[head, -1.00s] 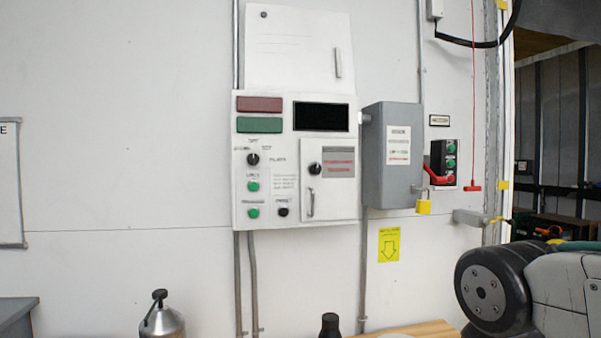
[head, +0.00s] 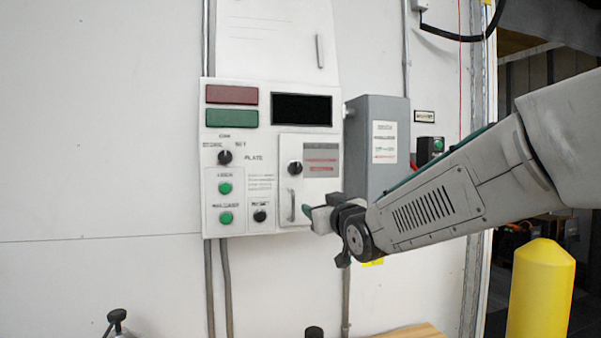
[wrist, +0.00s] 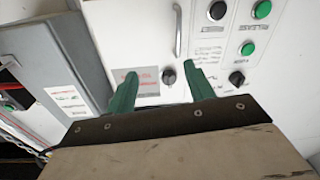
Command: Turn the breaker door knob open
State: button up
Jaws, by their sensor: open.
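The breaker door (head: 317,205) is a small white door at the lower right of the control panel, and it looks closed. Its black round knob (head: 295,168) sits near its upper left, above a vertical grey handle (head: 291,205). My gripper (head: 310,212) is in front of the door's lower right, below and right of the knob in the head view. In the wrist view, which is upside down, the knob (wrist: 169,77) shows between the two green fingertips (wrist: 162,74). The fingers are apart and empty, and do not appear to touch the knob.
A grey box (head: 376,145) stands out from the wall right of the panel, behind my arm. Other knobs and green buttons (head: 225,188) are left of the door. A yellow bollard (head: 540,290) stands at the lower right. The left wall is clear.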

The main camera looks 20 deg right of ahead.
aim_at(299, 170)
jog(key=w+r+t, duration=0.1)
jog(key=w+r, duration=0.1)
jog(key=w, duration=0.1)
jog(key=w+a+r+n+t+y, duration=0.1)
jog(key=w+r, duration=0.2)
jog(key=w+a+r+t+y, duration=0.1)
jog(key=w+r, duration=0.1)
jog(key=w, duration=0.2)
jog(key=shift+r+t, duration=0.4)
jog(key=c, duration=1)
